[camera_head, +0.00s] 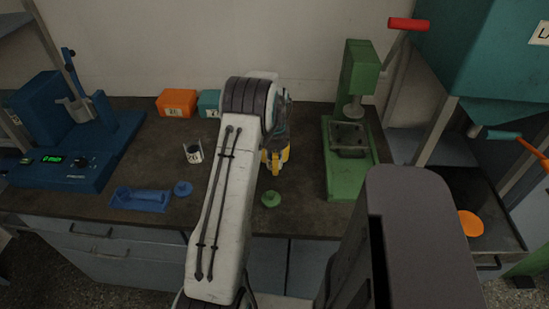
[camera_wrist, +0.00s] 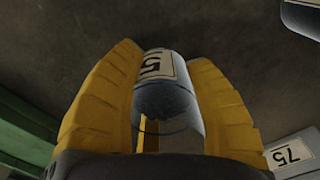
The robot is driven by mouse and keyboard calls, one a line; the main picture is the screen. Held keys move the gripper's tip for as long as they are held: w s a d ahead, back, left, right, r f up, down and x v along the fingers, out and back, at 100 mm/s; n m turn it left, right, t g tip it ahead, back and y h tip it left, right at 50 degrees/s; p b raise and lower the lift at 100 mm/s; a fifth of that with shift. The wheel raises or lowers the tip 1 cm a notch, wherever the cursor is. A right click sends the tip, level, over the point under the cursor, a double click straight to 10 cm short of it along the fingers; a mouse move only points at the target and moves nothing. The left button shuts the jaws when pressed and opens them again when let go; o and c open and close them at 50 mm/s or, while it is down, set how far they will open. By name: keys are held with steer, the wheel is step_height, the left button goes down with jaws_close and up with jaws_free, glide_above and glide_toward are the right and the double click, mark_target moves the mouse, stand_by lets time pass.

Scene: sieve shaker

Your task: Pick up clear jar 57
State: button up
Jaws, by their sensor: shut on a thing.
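A clear jar (camera_wrist: 165,97) with dark contents is between the yellow fingers of my gripper (camera_wrist: 163,62) in the wrist view. Its white label shows a 5; the rest of the number is hidden by a finger, so I cannot read it fully. The fingers are shut on the jar's sides. In the head view my gripper (camera_head: 275,160) is over the bench between the small labelled jar and the green press, and the held jar is mostly hidden there. I cannot tell whether the jar touches the bench.
A jar labelled 75 (camera_wrist: 291,156) stands close by in the wrist view. A small labelled jar (camera_head: 193,152) stands left of my arm. A green press (camera_head: 348,165) is on the right, a blue machine (camera_head: 60,140) on the left. Orange (camera_head: 177,102) and teal (camera_head: 209,103) boxes sit behind.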

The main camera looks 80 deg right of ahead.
steer(key=c, duration=0.5)
steer(key=shift+r, duration=0.1)
steer(key=shift+r, duration=0.5)
steer(key=r, duration=0.3)
steer(key=shift+s+r, duration=0.15)
steer(key=shift+s, duration=0.15)
steer(key=s+a+r+b, duration=0.1)
steer(key=s+a+r, duration=0.2)
steer(key=s+r, duration=0.45)
steer(key=shift+n, duration=0.6)
steer(key=w+f+p, duration=0.1)
steer(key=w+f, duration=0.1)
steer(key=w+d+f+p, duration=0.1)
steer(key=w+f, duration=0.1)
steer(key=w, duration=0.1)
steer(key=w+d+f+p, duration=0.1)
steer(key=w+f, duration=0.1)
steer(key=w, duration=0.1)
steer(key=shift+d+m, duration=0.5)
steer(key=shift+f+b, duration=1.05)
steer(key=shift+f, duration=0.4)
